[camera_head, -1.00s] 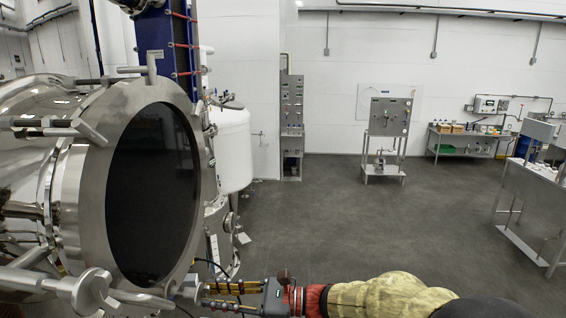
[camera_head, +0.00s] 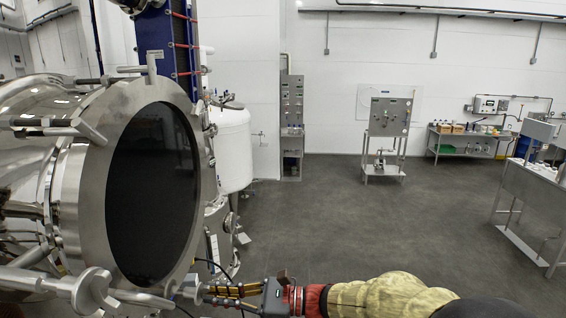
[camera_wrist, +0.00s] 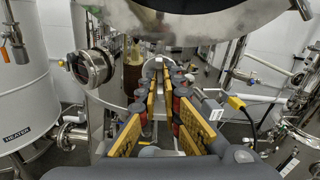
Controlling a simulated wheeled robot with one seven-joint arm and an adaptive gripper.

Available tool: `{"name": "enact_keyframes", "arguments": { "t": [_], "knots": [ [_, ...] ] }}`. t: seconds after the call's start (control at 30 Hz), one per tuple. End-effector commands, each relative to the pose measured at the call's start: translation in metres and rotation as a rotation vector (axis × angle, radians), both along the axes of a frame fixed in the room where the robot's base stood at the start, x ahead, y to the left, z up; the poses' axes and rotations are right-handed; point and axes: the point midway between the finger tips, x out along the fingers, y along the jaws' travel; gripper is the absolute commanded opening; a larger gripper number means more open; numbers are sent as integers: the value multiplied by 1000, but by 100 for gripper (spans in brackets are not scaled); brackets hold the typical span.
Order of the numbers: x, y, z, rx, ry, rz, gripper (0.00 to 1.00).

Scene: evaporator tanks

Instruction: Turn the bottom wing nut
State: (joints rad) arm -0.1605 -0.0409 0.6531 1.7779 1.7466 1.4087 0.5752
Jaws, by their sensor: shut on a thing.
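The tank's round flange (camera_head: 88,200) with its dark glass fills the left of the head view. The bottom wing nut (camera_head: 190,288) is a small metal piece at the flange's lower right edge, partly hidden by my fingertips. My gripper (camera_head: 205,292) comes in from the right, with its yellow-padded fingers around the nut. In the wrist view, the two fingers (camera_wrist: 160,82) reach forward under the flange's lower rim (camera_wrist: 185,30) and close on the nut at their tips. The nut shows only in part there.
Another large metal wing nut (camera_head: 92,287) sits to the left on the flange's lower side. A white heater tank (camera_wrist: 22,85) stands left in the wrist view, near a round metal fitting (camera_wrist: 92,67). A yellow-ended cable (camera_wrist: 238,103) is at right. The floor (camera_head: 330,215) is open.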

Motion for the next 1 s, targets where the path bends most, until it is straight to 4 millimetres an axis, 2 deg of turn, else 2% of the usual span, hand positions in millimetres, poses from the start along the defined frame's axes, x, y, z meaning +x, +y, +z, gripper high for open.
{"name": "enact_keyframes", "arguments": {
  "t": [0.43, 1.0],
  "knots": [
    [0, 0, -2, -13, -175, 0, 0],
    [0, 0, -1, -17, -217, -1, 0]
  ]
}}
